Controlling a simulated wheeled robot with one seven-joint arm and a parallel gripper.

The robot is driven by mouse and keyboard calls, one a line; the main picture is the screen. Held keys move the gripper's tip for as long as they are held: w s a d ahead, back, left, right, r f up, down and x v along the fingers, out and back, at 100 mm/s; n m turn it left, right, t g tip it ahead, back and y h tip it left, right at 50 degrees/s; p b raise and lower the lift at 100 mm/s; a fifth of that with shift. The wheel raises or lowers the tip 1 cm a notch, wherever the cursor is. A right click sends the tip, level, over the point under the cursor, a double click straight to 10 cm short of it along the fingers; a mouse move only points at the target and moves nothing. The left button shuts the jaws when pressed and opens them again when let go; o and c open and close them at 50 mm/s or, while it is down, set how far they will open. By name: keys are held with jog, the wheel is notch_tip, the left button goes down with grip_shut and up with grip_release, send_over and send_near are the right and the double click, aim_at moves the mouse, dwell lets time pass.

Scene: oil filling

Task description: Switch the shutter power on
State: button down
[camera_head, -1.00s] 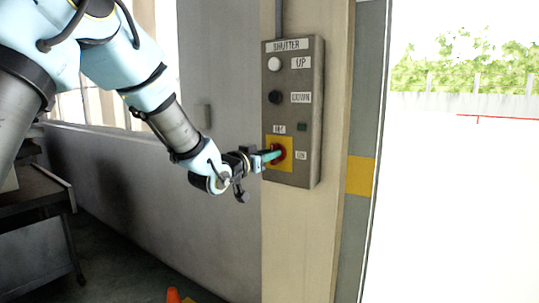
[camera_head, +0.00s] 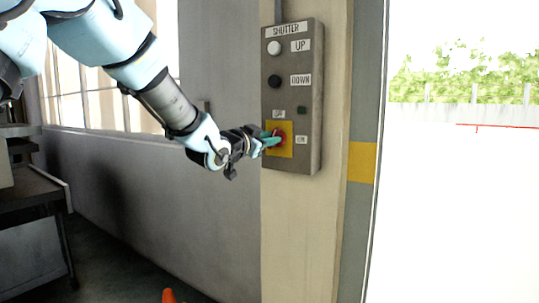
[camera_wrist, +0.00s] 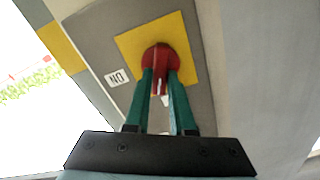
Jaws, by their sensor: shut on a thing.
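The shutter control box (camera_head: 311,120) is a grey-brown panel on the beige pillar. It has a white UP button (camera_head: 274,48), a black DOWN button (camera_head: 274,81) and a small dark green lamp (camera_head: 302,110). Low on it is a red rotary switch (camera_head: 281,137) on a yellow plate (camera_head: 285,153), with OFF above and ON to the right. My gripper (camera_head: 272,140) has its green fingers on the red switch. In the wrist view the fingers (camera_wrist: 160,85) are on both sides of the red switch handle (camera_wrist: 160,62). The ON label (camera_wrist: 117,77) lies to its left.
The beige pillar (camera_head: 285,235) stands beside a bright open doorway on the right. An orange cone (camera_head: 169,296) shows at the bottom edge. A dark cart (camera_head: 35,190) stands at the left by the grey wall.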

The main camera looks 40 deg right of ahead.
jog(key=shift+s+f+m+b, duration=0.1)
jog(key=shift+f+m+b, duration=0.1)
jog(key=shift+m+b, duration=3.3)
jog(key=shift+s+f+m+b, duration=0.1)
jog(key=shift+f+m+b, duration=0.1)
jog(key=shift+m+b, duration=3.3)
jog(key=shift+n+b, duration=0.5)
jog(key=shift+b, duration=0.15)
jog(key=c, duration=0.8)
grip_release()
jog(key=shift+o, duration=0.2)
jog(key=shift+r, duration=0.1)
jog(key=v, duration=1)
jog(key=shift+a, duration=0.35)
